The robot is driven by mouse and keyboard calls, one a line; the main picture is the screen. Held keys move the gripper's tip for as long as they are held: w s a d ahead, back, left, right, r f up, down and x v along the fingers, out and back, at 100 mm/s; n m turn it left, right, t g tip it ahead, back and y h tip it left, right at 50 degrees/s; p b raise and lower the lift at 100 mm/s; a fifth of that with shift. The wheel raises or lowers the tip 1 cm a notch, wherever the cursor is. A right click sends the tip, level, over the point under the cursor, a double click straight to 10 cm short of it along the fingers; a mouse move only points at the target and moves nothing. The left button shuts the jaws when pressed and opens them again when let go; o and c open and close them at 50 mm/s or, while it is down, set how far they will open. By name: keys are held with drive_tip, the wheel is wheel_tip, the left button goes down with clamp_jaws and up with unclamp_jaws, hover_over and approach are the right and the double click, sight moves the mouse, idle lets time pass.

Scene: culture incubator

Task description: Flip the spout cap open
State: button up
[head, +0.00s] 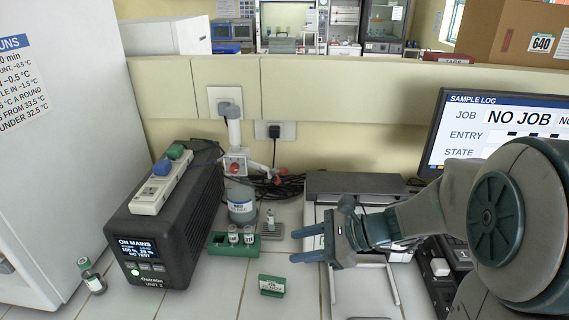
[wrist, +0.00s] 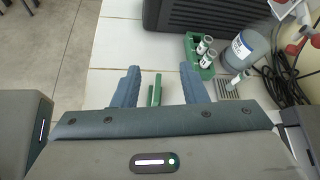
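My gripper (head: 300,245) is open and empty above the counter; its two blue fingers (wrist: 158,82) are spread apart in the wrist view. A grey-capped, labelled bottle (head: 242,205) stands behind and left of it, apart from the fingers; it also shows in the wrist view (wrist: 244,50). A white upright fitting with red parts (head: 236,160) rises behind the bottle. I cannot make out which part is the spout cap, nor whether it is open or shut. A small green labelled block (head: 272,286) stands below and left of my gripper; it shows between the fingers (wrist: 155,90).
A green rack (head: 234,245) holds white-capped vials, with one more vial (head: 270,218) on a small stand beside it. A black power unit (head: 170,225) stands left, cables (head: 275,185) lie behind, and a monitor (head: 500,130) stands right. Front tiles are partly clear.

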drive_tip(key=w+d+r+m+t+y, duration=0.1)
drive_tip(key=w+r+m+t+y, duration=0.15)
drive_tip(key=w+m, duration=0.3)
drive_tip(key=m+t+p, duration=0.2)
drive_tip(key=m+t, duration=0.4)
drive_tip(key=m, duration=0.1)
approach(287, 174)
drive_tip(key=shift+n+h, duration=0.25)
drive_tip(key=p+x, duration=0.2)
drive_tip(key=x, duration=0.9)
drive_tip(key=shift+w+a+r+p, duration=0.1)
drive_tip(key=shift+a+r+p, duration=0.05)
drive_tip(key=shift+p, duration=0.25)
